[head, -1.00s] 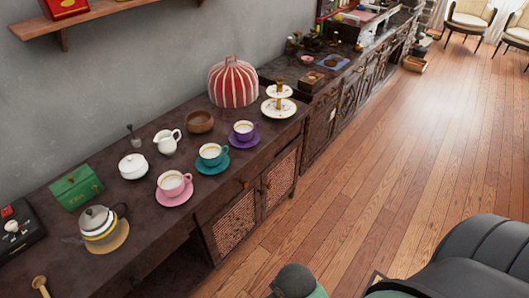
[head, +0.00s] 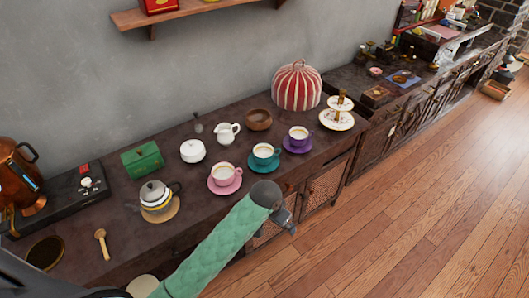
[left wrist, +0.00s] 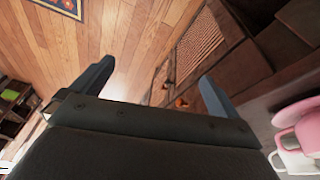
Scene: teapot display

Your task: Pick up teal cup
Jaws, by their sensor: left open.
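The teal cup (head: 264,152) stands upright on a teal saucer (head: 253,166) near the front of the dark cabinet top in the head view. It sits between the pink cup and the purple cup. My left gripper (head: 289,223) is in front of the cabinet edge, nearer to me than the teal cup and apart from it. In the left wrist view my left gripper (left wrist: 155,90) is open, with nothing between its fingers. The teal cup does not show in the left wrist view. My right gripper is not in view.
The pink cup (head: 223,174) on its pink saucer (left wrist: 292,112) is left of the teal cup. The purple cup (head: 298,134) is right of it. The wooden floor (head: 420,225) is clear.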

